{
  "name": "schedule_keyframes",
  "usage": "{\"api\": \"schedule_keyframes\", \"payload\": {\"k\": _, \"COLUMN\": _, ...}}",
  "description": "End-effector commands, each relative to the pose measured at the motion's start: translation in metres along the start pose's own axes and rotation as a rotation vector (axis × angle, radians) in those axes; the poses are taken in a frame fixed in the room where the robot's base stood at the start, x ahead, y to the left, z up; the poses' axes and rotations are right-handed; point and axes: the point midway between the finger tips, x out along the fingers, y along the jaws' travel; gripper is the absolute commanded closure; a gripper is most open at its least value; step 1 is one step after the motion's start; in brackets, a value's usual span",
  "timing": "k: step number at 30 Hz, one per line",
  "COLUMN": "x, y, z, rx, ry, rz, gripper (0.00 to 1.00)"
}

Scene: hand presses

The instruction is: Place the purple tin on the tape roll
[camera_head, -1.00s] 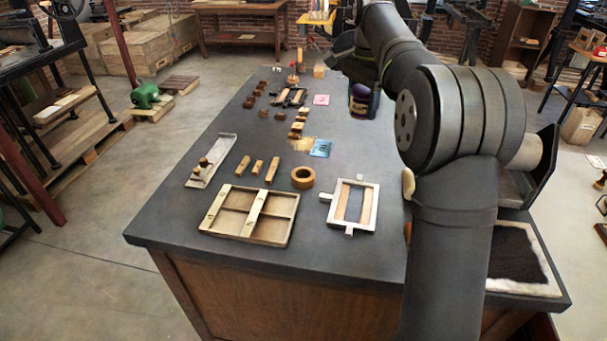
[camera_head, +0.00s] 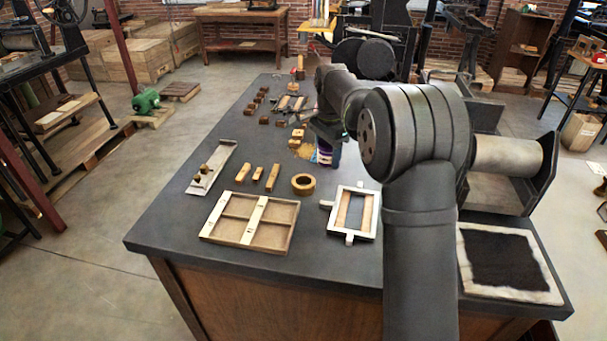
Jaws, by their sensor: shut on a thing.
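The purple tin (camera_head: 325,153) is in the middle of the dark table, under my wrist, with its upper part hidden. My gripper (camera_head: 327,139) is shut on the tin; the fingers are mostly hidden by my wrist. I cannot tell whether the tin is clear of the tabletop. The tape roll (camera_head: 303,187), a brown ring, lies flat on the table, nearer to the camera and a little left of the tin. The tin is apart from the roll, and nothing sits on the roll.
A wooden divided tray (camera_head: 282,240) and a pale frame (camera_head: 368,228) lie in front of the roll. Small wooden blocks (camera_head: 257,174) lie to its left, beside a metal tray (camera_head: 219,160). A black pad with a pale border (camera_head: 467,272) is at the right.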

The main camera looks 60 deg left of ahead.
Motion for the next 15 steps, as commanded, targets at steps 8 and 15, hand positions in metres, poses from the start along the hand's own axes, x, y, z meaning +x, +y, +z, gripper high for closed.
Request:
{"api": "schedule_keyframes", "payload": {"k": 8, "x": 0.035, "y": -0.047, "z": 0.034, "rx": -0.002, "ry": 0.0, "rz": 0.001, "gripper": 0.75}}
{"api": "schedule_keyframes", "payload": {"k": 15, "x": 0.046, "y": -0.057, "z": 0.041, "rx": 0.001, "ry": 0.0, "rz": 0.001, "gripper": 0.75}}
